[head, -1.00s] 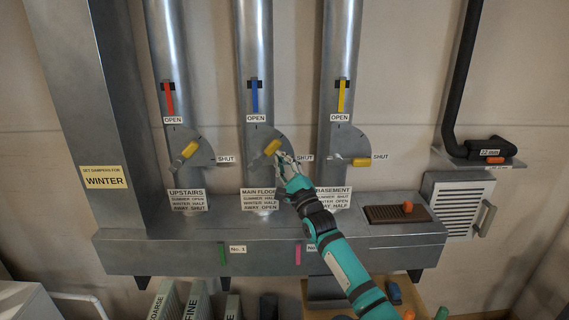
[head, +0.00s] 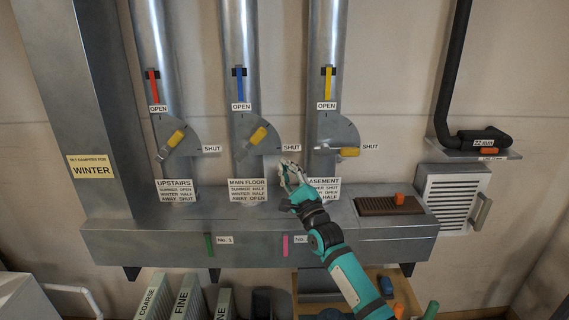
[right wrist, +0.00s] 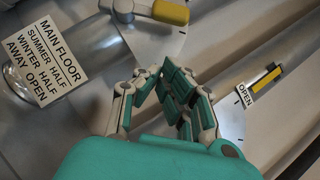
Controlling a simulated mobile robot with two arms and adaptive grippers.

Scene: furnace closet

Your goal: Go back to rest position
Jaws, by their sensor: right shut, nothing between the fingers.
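My right gripper (head: 291,177) is shut and empty, in front of the duct wall between the main floor damper and the basement damper. It also shows in the right wrist view (right wrist: 165,80), apart from the main floor damper's yellow handle (right wrist: 165,11). In the head view the main floor handle (head: 257,135) is tilted, between OPEN and SHUT. The upstairs handle (head: 176,138) is tilted similarly. The basement handle (head: 348,152) lies level, toward SHUT. My arm partly covers the basement label (head: 326,187). My left gripper is not in view.
A yellow WINTER sign (head: 91,167) is on the big duct at left. A grey plenum (head: 150,240) juts out under the pipes. A brown grate with an orange knob (head: 390,205), a vent (head: 452,200) and a black pipe (head: 455,80) are at right. Filters (head: 187,300) stand below.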

